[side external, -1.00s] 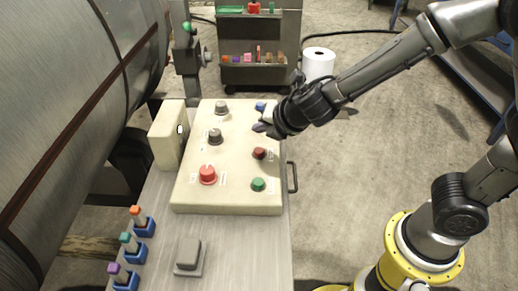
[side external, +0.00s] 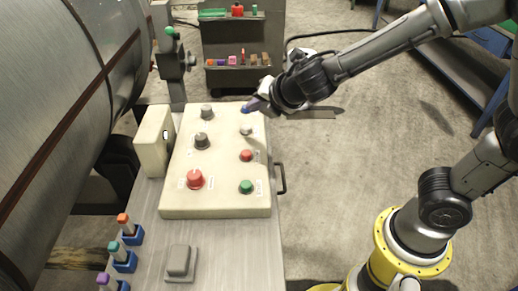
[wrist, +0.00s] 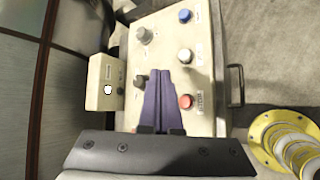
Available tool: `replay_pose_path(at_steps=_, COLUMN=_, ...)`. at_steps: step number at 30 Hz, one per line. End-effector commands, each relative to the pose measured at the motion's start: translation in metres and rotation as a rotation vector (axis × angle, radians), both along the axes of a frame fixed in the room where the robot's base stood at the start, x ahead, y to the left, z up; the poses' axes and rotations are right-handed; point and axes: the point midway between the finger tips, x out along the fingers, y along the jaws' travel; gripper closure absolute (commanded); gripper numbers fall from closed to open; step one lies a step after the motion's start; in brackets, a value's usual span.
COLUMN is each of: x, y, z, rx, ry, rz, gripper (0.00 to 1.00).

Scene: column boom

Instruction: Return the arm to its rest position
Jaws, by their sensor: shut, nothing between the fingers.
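My gripper (side external: 254,105) is over the far right part of a cream control panel (side external: 184,206). Its purple fingers are shut together and hold nothing. In the wrist view, the shut fingers (wrist: 162,92) point over the panel and partly cover a dark knob (wrist: 140,82). A blue button (wrist: 185,15), a white button (wrist: 185,56) and a red button (wrist: 186,102) lie to the right of the fingers. I cannot tell the exact height of the fingertips above the panel.
The panel also bears a red knob (side external: 195,179) and a green button (side external: 246,187). A handle (side external: 281,178) sticks out at its right. An upright cream box (side external: 153,141) stands at its left. A tool cart (side external: 243,70) stands behind. Floor to the right is open.

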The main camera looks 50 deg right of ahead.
Motion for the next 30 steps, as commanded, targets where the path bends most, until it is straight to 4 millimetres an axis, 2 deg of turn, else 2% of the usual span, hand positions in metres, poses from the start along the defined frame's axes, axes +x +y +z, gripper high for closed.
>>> replay_pose_path(at_steps=1, x=-0.005, y=-0.019, z=0.024, rx=0.046, ry=-0.045, rz=-0.071, gripper=1.0)
replay_pose_path(at_steps=3, x=-0.022, y=-0.048, z=0.05, rx=0.141, ry=-0.095, rz=-0.21, gripper=1.0)
replay_pose_path(at_steps=6, x=-0.058, y=-0.088, z=0.077, rx=0.324, ry=-0.157, rz=-0.453, gripper=1.0)
replay_pose_path(at_steps=9, x=-0.101, y=-0.114, z=0.089, rx=0.522, ry=-0.199, rz=-0.687, gripper=1.0)
replay_pose_path(at_steps=12, x=-0.144, y=-0.125, z=0.089, rx=0.736, ry=-0.215, rz=-0.91, gripper=1.0)
replay_pose_path(at_steps=16, x=-0.194, y=-0.118, z=0.077, rx=1.012, ry=-0.191, rz=-1.167, gripper=1.0)
replay_pose_path(at_steps=21, x=-0.235, y=-0.088, z=0.054, rx=1.285, ry=-0.077, rz=-1.417, gripper=1.0)
replay_pose_path(at_steps=25, x=-0.25, y=-0.068, z=0.04, rx=1.377, ry=0.025, rz=-1.546, gripper=1.0)
replay_pose_path(at_steps=30, x=-0.256, y=-0.061, z=0.036, rx=1.409, ry=0.059, rz=-1.617, gripper=1.0)
